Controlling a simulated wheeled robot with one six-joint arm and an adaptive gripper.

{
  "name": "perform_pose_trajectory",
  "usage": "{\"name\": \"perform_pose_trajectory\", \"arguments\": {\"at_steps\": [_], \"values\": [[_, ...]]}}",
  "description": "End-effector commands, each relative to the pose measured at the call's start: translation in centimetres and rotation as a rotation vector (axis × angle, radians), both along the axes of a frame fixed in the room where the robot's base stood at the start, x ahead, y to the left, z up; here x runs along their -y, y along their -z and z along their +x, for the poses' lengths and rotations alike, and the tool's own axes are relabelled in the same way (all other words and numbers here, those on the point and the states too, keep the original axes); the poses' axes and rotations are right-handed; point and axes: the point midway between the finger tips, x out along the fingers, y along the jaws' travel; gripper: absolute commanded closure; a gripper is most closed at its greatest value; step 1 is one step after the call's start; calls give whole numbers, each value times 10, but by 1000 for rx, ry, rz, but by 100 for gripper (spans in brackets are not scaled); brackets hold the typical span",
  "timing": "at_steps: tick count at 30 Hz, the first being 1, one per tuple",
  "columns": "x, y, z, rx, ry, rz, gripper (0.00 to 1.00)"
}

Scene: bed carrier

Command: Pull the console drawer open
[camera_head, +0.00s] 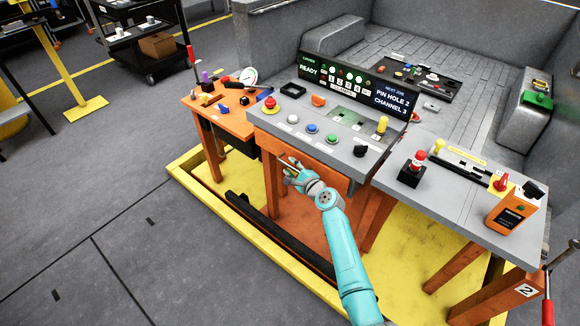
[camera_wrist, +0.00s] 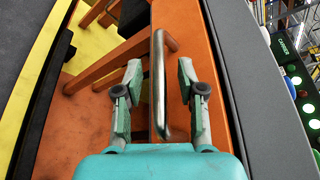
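The console (camera_head: 335,130) stands ahead of me, with a grey sloped top of buttons and an orange body beneath. In the wrist view the orange drawer front (camera_wrist: 205,25) carries a long metal bar handle (camera_wrist: 159,60). My gripper (camera_wrist: 159,80) is open, with one green-padded finger on each side of the handle. Gaps show between the fingers and the bar, so it is not clamped. In the head view my gripper (camera_head: 287,167) is just below the console's front edge and hides most of the handle area. I cannot tell the drawer's exact position there.
An orange side table (camera_head: 228,115) with small parts stands left of the console. A grey table (camera_head: 455,205) with a red button box stands right. A yellow frame (camera_head: 205,190) and black rail (camera_head: 285,235) run along the floor below. Open floor lies left.

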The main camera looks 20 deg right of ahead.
Motion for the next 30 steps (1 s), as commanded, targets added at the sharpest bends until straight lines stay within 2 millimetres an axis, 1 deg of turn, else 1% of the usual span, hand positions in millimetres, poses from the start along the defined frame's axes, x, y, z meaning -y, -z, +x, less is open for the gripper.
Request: {"name": "perform_pose_trajectory", "arguments": {"at_steps": [1, 5, 14, 15, 17, 18, 19, 20, 30], "values": [[-1, 1, 4, -1, -1, -1, 61], [-3, 3, 10, -1, 0, 0, 61], [-3, 3, 12, 0, 1, -1, 61], [-3, 3, 12, 0, 1, -1, 63], [-3, 3, 12, 0, 1, -1, 78], [-3, 3, 12, 0, 1, -1, 88], [-3, 3, 12, 0, 1, -1, 96], [-3, 3, 12, 0, 1, -1, 100], [-5, 3, 10, -1, 0, 0, 100]]}}
